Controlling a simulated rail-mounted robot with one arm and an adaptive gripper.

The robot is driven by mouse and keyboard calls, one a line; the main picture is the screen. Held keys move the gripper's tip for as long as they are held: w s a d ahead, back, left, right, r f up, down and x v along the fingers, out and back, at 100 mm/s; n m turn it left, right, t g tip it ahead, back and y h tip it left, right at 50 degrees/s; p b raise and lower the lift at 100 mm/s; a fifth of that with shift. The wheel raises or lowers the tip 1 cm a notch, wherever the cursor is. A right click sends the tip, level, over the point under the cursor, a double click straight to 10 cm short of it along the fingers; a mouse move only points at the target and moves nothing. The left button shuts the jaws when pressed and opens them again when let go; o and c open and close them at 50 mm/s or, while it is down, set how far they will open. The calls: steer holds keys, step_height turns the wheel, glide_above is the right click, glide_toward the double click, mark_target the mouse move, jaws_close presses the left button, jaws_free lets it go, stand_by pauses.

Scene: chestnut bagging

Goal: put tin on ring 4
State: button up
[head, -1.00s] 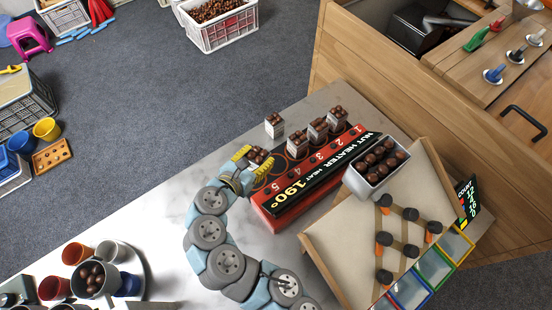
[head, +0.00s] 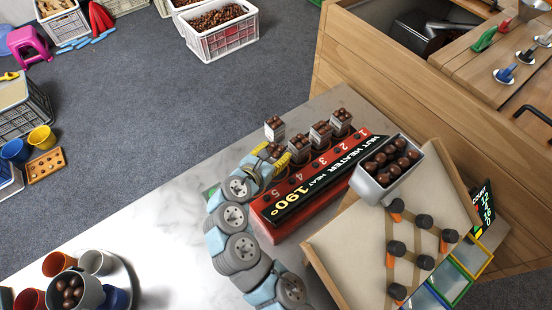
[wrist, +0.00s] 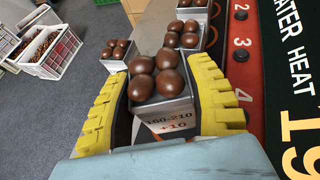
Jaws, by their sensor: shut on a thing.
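My gripper (wrist: 165,110) is shut on a metal tin of chestnuts (wrist: 163,118), its yellow fingers on either side. The tin is upright, and its label reads 160-210 +10. In the head view my gripper (head: 271,164) and the held tin (head: 271,151) are at the heater's number 4 position. Ring 4 is hidden beneath them, and I cannot tell whether the tin touches it. The red nut heater (head: 315,210) has tins on ring 1 (head: 341,122), ring 2 (head: 320,135) and ring 3 (head: 298,150). The number 5 place holds no tin.
Another filled tin (head: 275,130) stands on the counter beyond the heater, close to the held tin; it also shows in the wrist view (wrist: 117,62). A grey tray of chestnuts (head: 386,170) sits right of the heater, by a sloped wooden board (head: 350,240).

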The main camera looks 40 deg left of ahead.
mark_target(276, 158)
steer(key=shift+w+a+f, duration=0.1)
steer(key=shift+w+f, duration=0.15)
steer(key=shift+f, duration=0.15)
steer(key=shift+f+b, duration=0.45)
steer(key=shift+f, duration=0.95)
steer(key=shift+f, duration=0.15)
steer(key=o, duration=1.2)
